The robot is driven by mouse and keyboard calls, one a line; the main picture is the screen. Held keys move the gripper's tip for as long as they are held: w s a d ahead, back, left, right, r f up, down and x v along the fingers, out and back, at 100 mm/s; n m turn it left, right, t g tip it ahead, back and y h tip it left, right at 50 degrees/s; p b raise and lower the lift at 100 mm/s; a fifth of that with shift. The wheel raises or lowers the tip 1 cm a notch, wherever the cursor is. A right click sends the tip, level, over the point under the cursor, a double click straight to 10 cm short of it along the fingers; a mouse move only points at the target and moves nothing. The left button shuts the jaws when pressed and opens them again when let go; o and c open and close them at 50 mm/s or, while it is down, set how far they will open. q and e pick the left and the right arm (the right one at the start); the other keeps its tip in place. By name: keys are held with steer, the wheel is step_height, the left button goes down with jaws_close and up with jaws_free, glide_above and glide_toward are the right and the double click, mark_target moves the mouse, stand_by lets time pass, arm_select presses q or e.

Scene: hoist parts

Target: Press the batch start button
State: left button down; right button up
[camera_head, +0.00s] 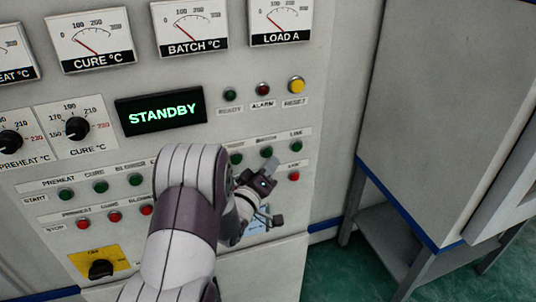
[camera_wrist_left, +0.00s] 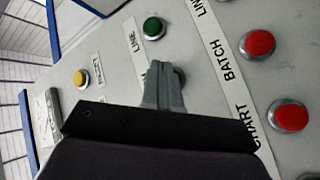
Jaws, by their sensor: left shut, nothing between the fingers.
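The panel's start row of green buttons runs across the head view. The batch start button (camera_head: 266,152) has its label above it, and the tip of my left gripper (camera_head: 268,164) is right at its lower edge. In the left wrist view, the shut fingers of that gripper (camera_wrist_left: 162,72) cover most of the batch start button (camera_wrist_left: 181,76); only part of its rim shows beside them. I cannot tell whether the fingertips touch it. The fingers hold nothing. The display (camera_head: 160,111) reads STANDBY. My right gripper is not in view.
The green line start button (camera_head: 296,146) is just right, also in the wrist view (camera_wrist_left: 154,27). The red line stop button (camera_head: 294,176) is below it. The yellow reset button (camera_head: 296,85) is above. My left arm hides part of both button rows. A grey cabinet (camera_head: 430,110) stands right.

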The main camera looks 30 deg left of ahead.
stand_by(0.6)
arm_select(q)
steer(key=shift+w+a, duration=0.3)
steer(key=shift+a, duration=0.05)
steer(key=shift+w+a+b, duration=0.3)
steer(key=shift+b, duration=0.05)
stand_by(0.7)
steer(key=shift+s+d, duration=0.6)
steer(key=shift+d, duration=0.05)
steer(key=shift+d, duration=0.1)
steer(key=shift+s+d, duration=1.6)
steer(key=shift+d, duration=0.2)
stand_by(0.7)
